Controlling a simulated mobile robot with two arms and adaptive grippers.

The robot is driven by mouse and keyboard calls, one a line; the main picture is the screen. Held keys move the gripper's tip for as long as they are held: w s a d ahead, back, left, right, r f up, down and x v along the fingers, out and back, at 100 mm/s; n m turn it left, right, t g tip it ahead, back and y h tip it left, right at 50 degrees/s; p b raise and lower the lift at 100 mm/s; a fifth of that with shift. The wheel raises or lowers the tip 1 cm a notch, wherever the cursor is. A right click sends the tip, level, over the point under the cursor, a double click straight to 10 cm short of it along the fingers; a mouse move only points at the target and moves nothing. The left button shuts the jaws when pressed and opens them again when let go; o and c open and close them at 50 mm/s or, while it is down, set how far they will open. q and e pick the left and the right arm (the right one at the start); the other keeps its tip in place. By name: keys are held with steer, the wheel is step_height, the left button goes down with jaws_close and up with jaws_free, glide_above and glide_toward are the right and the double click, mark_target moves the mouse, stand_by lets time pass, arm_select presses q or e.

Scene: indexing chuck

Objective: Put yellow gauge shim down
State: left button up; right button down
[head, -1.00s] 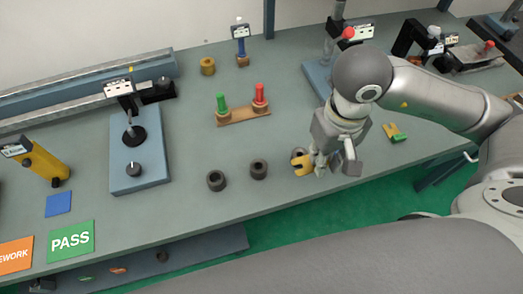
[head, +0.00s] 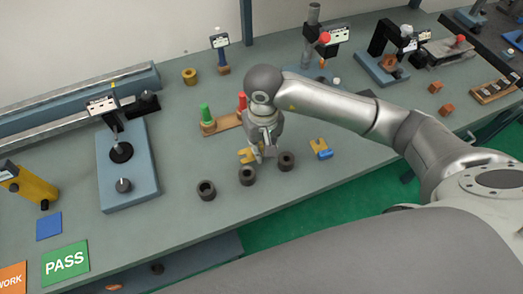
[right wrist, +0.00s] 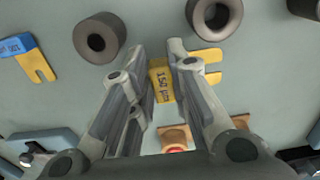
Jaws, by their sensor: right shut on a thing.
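The yellow gauge shim (right wrist: 162,80), a forked plate marked 150 µm, lies between the fingertips of my right gripper (right wrist: 165,62) in the right wrist view. My right gripper (head: 262,154) is shut on it and points down. In the head view the shim's forked end (head: 247,156) shows left of the fingers, just behind the middle dark ring (head: 247,176). It is at or close above the grey bench; I cannot tell whether it touches. A second yellow forked shim with a blue end (head: 320,148) lies to the right. My left gripper is not in view.
Two more dark rings, left (head: 206,190) and right (head: 286,161), stand near the front. A wooden stand (head: 222,124) with green and red handled plugs is behind the gripper. A blue-based gauge stand (head: 128,175) is at left. Bare bench lies between it and the rings.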

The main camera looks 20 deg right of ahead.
mark_target(262, 150)
steer(key=shift+w+a+f, duration=0.1)
steer(key=shift+w+f, duration=0.05)
steer(key=shift+f, duration=0.25)
steer(key=shift+f+p, duration=0.95)
steer(key=shift+f, duration=0.45)
steer(key=shift+f, duration=0.1)
steer(key=shift+f, duration=0.15)
steer(key=c, duration=1.4)
jaws_free()
steer(key=shift+o, duration=0.2)
